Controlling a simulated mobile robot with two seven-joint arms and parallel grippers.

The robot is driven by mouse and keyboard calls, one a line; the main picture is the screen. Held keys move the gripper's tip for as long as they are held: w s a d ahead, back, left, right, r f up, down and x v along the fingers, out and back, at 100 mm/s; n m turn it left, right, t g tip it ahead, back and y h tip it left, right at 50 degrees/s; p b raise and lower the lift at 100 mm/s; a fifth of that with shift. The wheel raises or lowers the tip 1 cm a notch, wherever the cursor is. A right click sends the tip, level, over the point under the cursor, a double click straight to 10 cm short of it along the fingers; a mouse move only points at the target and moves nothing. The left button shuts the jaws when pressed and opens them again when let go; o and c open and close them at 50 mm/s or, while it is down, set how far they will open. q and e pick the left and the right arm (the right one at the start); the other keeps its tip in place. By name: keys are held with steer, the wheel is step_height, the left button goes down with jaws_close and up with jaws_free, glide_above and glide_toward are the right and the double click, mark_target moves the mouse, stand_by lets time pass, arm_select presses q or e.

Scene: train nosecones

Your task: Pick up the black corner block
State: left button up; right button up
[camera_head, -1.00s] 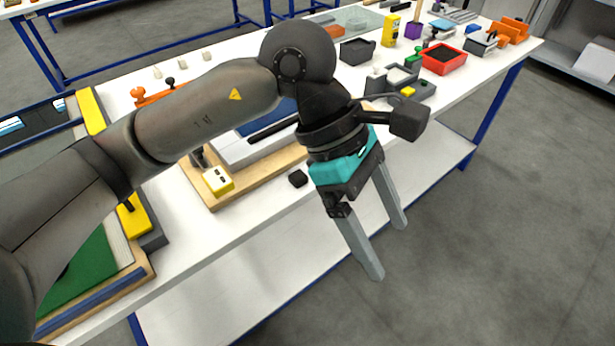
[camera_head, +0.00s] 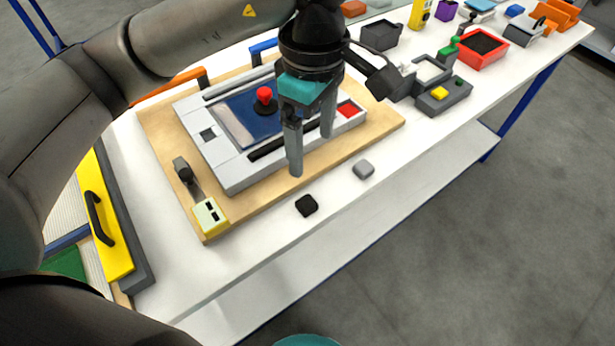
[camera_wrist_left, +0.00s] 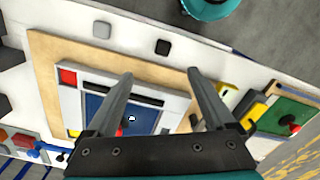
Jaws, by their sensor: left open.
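The black corner block (camera_head: 307,206) is a small dark piece lying on the white bench top, between the wooden board and the front edge. It also shows in the left wrist view (camera_wrist_left: 162,47), just beyond the fingertips. My left gripper (camera_head: 312,154) is open and empty, pointing down over the board. Its two fingers also show in the left wrist view (camera_wrist_left: 160,73), apart with nothing between them. In the head view the block is nearer the bench's front edge than the fingertips and is not touched. My right gripper does not show.
A grey block (camera_head: 363,169) lies right of the black one. The wooden board (camera_head: 385,133) carries a grey panel with a red knob (camera_head: 264,95) and a yellow clamp block (camera_head: 210,216). A yellow handled part (camera_head: 104,219) is at left. The bench front around the blocks is clear.

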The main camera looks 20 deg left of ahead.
arm_select(q)
glide_above(307, 203)
step_height(307, 203, down, 5)
steer(key=f, duration=0.2)
steer(key=f+b, duration=0.1)
steer(key=f, duration=0.1)
steer(key=shift+s+d, duration=0.15)
steer(key=shift+d, duration=0.2)
steer(key=shift+f, duration=0.45)
steer(key=f, duration=0.3)
steer(key=f+b, duration=0.1)
steer(key=shift+a+f, duration=0.25)
steer(key=shift+a, duration=0.15)
steer(key=shift+w+f, duration=0.2)
steer(key=shift+f, duration=0.1)
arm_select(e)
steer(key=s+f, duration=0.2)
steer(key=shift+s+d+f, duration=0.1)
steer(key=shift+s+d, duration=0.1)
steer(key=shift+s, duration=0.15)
arm_select(q)
steer(key=c, duration=0.3)
jaws_close()
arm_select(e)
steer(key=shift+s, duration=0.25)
